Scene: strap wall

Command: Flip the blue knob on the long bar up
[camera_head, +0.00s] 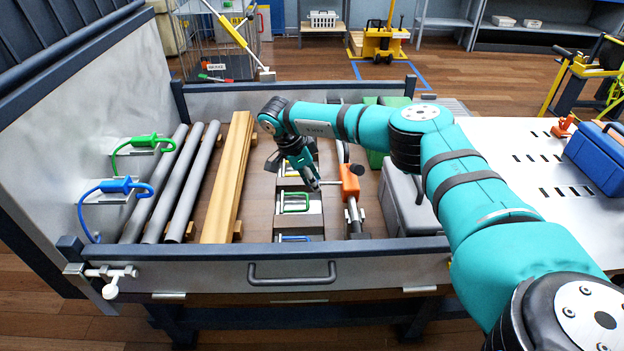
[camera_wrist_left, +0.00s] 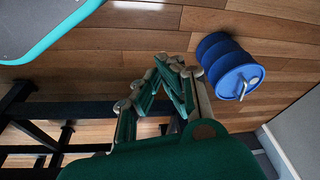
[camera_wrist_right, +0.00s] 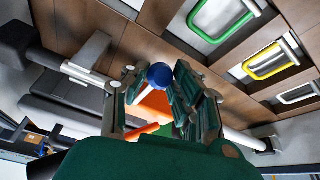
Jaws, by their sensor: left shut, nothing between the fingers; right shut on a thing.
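The long bar (camera_head: 353,212) is a grey rod with an orange block (camera_head: 350,180) on it, in the right part of the shallow bed. In the right wrist view the blue knob (camera_wrist_right: 160,76) is a round ball between the fingertips of my right gripper (camera_wrist_right: 152,80), which is shut on it. The orange block (camera_wrist_right: 152,104) shows just behind the knob. In the head view my right gripper (camera_head: 314,185) points down beside the block, and its fingers hide the knob. My left gripper (camera_wrist_left: 172,68) is shut and empty, above the wood floor.
Green (camera_head: 294,202) and blue (camera_head: 294,239) handles sit left of the bar; a yellow handle (camera_wrist_right: 272,62) shows in the right wrist view. A grey case (camera_head: 408,205) stands right of the bar. Grey pipes (camera_head: 187,190) and wooden planks (camera_head: 229,180) lie left. A blue drum (camera_wrist_left: 228,67) stands below.

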